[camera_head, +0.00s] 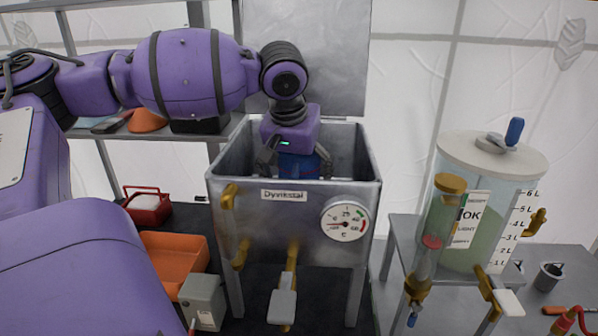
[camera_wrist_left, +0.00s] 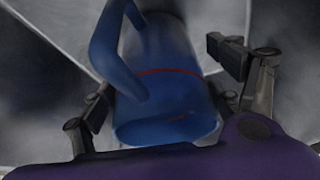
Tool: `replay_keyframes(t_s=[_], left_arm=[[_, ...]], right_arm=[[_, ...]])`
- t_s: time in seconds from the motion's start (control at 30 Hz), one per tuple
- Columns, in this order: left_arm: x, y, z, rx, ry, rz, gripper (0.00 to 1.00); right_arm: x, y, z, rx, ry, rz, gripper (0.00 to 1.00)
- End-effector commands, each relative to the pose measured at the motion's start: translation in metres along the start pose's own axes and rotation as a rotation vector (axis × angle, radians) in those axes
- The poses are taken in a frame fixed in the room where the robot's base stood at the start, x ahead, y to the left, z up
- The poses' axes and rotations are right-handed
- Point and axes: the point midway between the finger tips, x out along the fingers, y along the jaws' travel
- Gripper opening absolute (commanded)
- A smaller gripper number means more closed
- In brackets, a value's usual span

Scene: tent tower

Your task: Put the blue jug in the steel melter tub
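The steel melter tub (camera_head: 265,232), labelled "Dyvikstål", stands in the middle of the head view with its top open. The blue jug (camera_head: 299,166) is inside the tub, partly hidden by the front wall and by my gripper. In the left wrist view the jug (camera_wrist_left: 165,95) shows its handle, a red line and a rounded end towards the camera. My left gripper (camera_head: 296,163) points down into the tub. Its fingers are spread on either side of the jug, with gaps visible between them and it. Whether the jug rests on the tub floor is hidden. My right gripper is not in view.
A round dial (camera_head: 345,219) and brass fittings are on the tub's front. A clear tank (camera_head: 485,190) with a level scale stands at the right. An orange tray (camera_head: 172,262) and a red box (camera_head: 148,206) lie at the left. A shelf (camera_head: 170,133) is behind my left arm.

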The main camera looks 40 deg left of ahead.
Motion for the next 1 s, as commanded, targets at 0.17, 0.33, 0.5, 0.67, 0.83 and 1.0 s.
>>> replay_keyframes(t_s=[0.17,0.33,0.5,0.67,0.83,1.0], left_arm=[[0.0,0.0,0.0,0.0,0.0,0.0,0.87],[-0.003,0.0,-0.001,0.0,0.002,0.001,0.87],[-0.028,0.001,-0.003,0.0,0.009,0.004,0.87],[-0.064,0.001,-0.003,-0.001,0.011,0.006,0.87],[-0.096,0.0,-0.002,0.0,0.008,0.003,0.87],[-0.115,0.0,-0.001,0.001,0.003,0.001,0.87]], right_arm=[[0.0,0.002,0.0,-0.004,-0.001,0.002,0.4],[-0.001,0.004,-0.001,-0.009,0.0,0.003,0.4],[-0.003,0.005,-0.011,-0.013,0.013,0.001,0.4],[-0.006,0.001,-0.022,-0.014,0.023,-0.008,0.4],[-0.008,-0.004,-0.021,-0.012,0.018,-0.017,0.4],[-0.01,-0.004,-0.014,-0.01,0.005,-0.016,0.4]])
